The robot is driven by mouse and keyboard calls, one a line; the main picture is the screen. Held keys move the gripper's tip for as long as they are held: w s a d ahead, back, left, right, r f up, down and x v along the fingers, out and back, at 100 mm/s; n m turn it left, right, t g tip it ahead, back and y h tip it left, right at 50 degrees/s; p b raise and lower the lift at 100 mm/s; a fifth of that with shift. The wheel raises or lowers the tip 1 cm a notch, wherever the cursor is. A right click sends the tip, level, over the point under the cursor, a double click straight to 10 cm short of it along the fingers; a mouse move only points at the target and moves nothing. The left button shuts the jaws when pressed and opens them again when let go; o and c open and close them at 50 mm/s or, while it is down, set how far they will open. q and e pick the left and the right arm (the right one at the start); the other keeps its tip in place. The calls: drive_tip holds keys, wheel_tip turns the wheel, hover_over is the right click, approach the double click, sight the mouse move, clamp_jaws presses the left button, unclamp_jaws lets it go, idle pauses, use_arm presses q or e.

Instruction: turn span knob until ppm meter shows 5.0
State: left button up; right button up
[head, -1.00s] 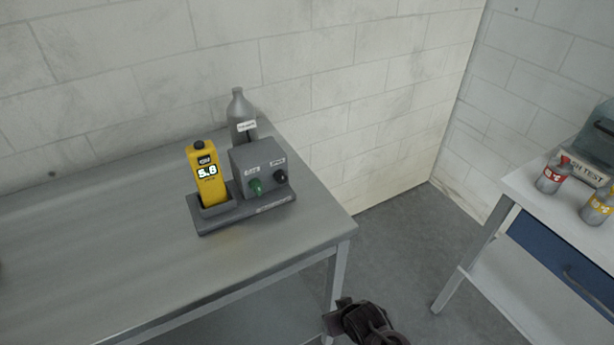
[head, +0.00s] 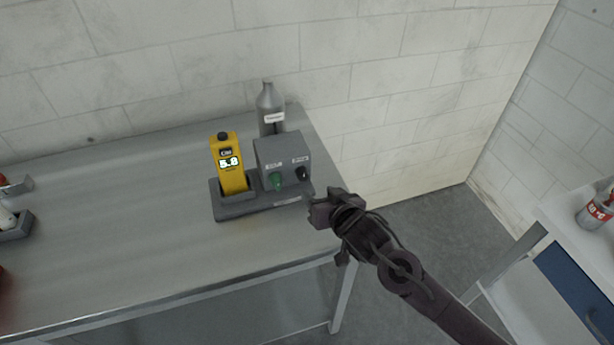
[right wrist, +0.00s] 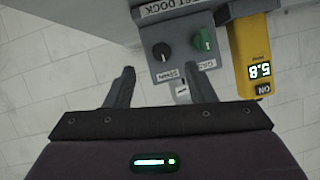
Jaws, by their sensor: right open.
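My right gripper (head: 322,208) is open and empty, to the right of and apart from the box. In the right wrist view the black knob (right wrist: 161,52) lies ahead, between the lines of the two fingers. My left gripper is out of view.
A grey gas cylinder (head: 270,107) stands behind the box near the wall. The metal table (head: 140,230) is clear in its middle; small items lie at its far left. A second bench with a red-labelled bottle (head: 597,210) is at the right.

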sight(304, 177)
drive_tip(key=shift+r+p+x, duration=0.2)
drive_tip(key=shift+p+x, duration=0.25)
drive_tip(key=shift+x, duration=1.7)
drive_tip(key=shift+r+p+x, duration=0.25)
drive_tip(key=shift+p+x, duration=0.15)
drive_tip(key=shift+x, duration=1.8)
drive_tip(key=shift+w, duration=0.2)
drive_tip(key=shift+c, duration=0.4)
drive_tip(key=c, duration=0.9)
